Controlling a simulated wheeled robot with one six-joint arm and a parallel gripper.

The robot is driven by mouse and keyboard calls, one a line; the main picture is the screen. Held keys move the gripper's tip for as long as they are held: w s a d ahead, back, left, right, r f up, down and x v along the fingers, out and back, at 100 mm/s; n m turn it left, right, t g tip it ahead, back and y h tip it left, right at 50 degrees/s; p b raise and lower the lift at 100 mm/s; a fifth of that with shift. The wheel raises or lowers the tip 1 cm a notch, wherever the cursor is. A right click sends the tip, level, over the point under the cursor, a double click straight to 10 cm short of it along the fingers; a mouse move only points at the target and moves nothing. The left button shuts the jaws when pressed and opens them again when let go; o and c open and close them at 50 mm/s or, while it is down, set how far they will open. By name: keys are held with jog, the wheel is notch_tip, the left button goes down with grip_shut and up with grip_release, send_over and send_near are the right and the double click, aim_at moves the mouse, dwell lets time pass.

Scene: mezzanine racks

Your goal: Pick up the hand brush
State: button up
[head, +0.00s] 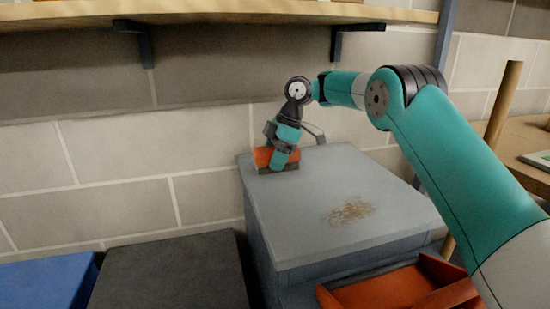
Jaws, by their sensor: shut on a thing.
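The hand brush (263,157) has an orange body with a dark strip along its underside. It is at the far left corner of a grey cabinet top (310,224), close to the block wall. My gripper (277,163) reaches down from above and is shut on the brush, covering part of its middle. The brush is at or just above the surface; I cannot tell whether it touches.
A wooden shelf (220,12) on dark brackets runs along the wall above. An orange open bin (385,291) stands at the cabinet's front. A dark box (170,274) and a blue one (45,280) stand left. A wooden post (503,105) rises right. Most of the cabinet top is clear.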

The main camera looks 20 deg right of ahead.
jog(key=shift+r, duration=0.15)
jog(key=r+p, duration=0.3)
jog(key=r, duration=0.1)
jog(key=r+p, duration=0.3)
jog(key=r, duration=0.1)
jog(key=shift+s+p, duration=0.2)
jog(key=shift+p, duration=0.15)
jog(key=shift+s+f+b, duration=0.35)
jog(key=shift+f+b, duration=0.25)
jog(key=shift+b, duration=0.55)
jog(key=s+b, duration=1.1)
jog(key=s, duration=0.8)
jog(key=shift+r, duration=0.2)
jog(key=shift+o, duration=0.7)
